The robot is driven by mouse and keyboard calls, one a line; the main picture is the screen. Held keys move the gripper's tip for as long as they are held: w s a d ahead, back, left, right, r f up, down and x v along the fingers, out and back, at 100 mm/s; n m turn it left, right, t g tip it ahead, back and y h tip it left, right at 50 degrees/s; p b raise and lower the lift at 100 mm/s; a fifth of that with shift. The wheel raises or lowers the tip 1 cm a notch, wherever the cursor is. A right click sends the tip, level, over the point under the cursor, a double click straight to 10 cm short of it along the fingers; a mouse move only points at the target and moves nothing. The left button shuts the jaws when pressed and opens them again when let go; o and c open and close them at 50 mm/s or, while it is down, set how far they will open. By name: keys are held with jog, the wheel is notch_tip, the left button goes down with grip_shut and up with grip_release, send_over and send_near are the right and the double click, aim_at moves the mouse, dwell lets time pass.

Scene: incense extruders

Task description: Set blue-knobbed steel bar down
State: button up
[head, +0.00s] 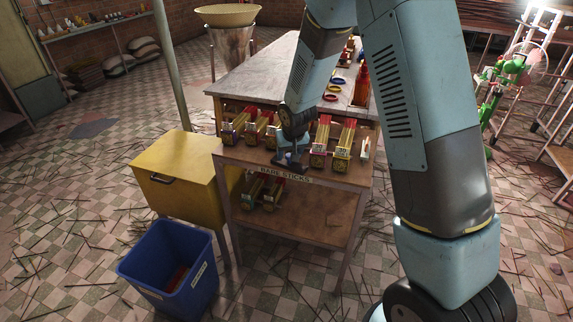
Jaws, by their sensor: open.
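My gripper (291,160) points down at the top of a wooden stand (226,154), near its front edge. It is open, but its fingers are small and dark here. A small blue patch shows right at the fingers; I cannot tell whether it is the knob of the steel bar or part of my gripper. No steel bar can be made out clearly. The stand's front edge carries a label (285,175) that seems to read "BARE STICKS".
A yellow box (180,165) and blue bin (165,262) stand left. A workbench (265,75) is behind. Loose sticks litter the floor.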

jog(key=shift+c, duration=0.5)
grip_shut()
dwell(0.9)
